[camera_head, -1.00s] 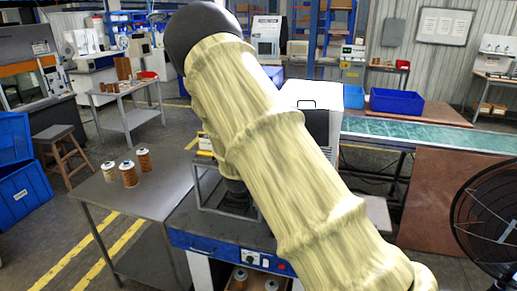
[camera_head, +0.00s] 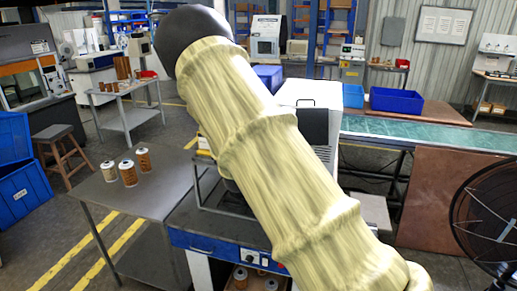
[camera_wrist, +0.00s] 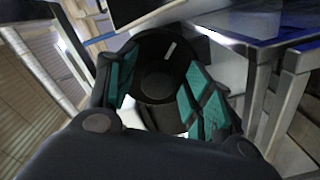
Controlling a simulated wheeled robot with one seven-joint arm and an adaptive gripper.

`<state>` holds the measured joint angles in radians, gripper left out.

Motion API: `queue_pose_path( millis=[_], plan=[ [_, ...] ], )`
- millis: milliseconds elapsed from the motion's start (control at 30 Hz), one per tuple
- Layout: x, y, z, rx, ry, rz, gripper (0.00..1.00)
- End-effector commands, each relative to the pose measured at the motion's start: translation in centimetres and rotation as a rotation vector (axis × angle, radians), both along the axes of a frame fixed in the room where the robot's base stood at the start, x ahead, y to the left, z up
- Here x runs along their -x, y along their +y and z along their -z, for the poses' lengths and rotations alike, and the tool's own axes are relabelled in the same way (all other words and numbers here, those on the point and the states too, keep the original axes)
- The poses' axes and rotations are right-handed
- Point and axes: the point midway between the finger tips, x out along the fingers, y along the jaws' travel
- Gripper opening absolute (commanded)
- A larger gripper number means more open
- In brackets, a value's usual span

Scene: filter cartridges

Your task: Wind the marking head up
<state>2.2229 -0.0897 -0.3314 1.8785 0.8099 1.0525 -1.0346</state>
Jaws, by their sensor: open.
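In the wrist view, a round black knob (camera_wrist: 158,84) with a white line on its face lies between the fingers of my gripper (camera_wrist: 162,86). The fingers, with teal pads, are open on either side of it. I cannot tell whether either pad touches it. In the head view, my arm in its pale yellow cover hides the gripper, the knob and most of the marking machine. Part of a white machine housing (camera_head: 312,93) shows behind the arm. A metal frame (camera_head: 203,185) shows left of the arm on the blue-fronted bench (camera_head: 213,243).
Several brown-and-white cartridges, one here (camera_head: 128,173), stand on the grey side table (camera_head: 165,190). A green conveyor (camera_head: 430,133) with a blue bin (camera_head: 397,101) is at right. A black fan (camera_head: 490,220) stands at the right edge. In the wrist view, metal frame bars (camera_wrist: 285,90) are close at right.

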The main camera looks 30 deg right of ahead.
Motion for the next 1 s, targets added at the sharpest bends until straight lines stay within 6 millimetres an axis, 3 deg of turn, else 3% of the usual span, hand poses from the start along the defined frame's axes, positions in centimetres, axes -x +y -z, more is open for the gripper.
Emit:
queue_pose_path(
  millis=[267,700,1000],
  plan=[
    [0.4,0.7,-0.2,0.001,-0.002,-0.002,0.51],
    [5.2,6.3,-0.3,0.001,0.001,-0.002,0.51],
    [7.4,8.8,-0.4,-0.001,0.001,-0.001,0.51]
  ],
)
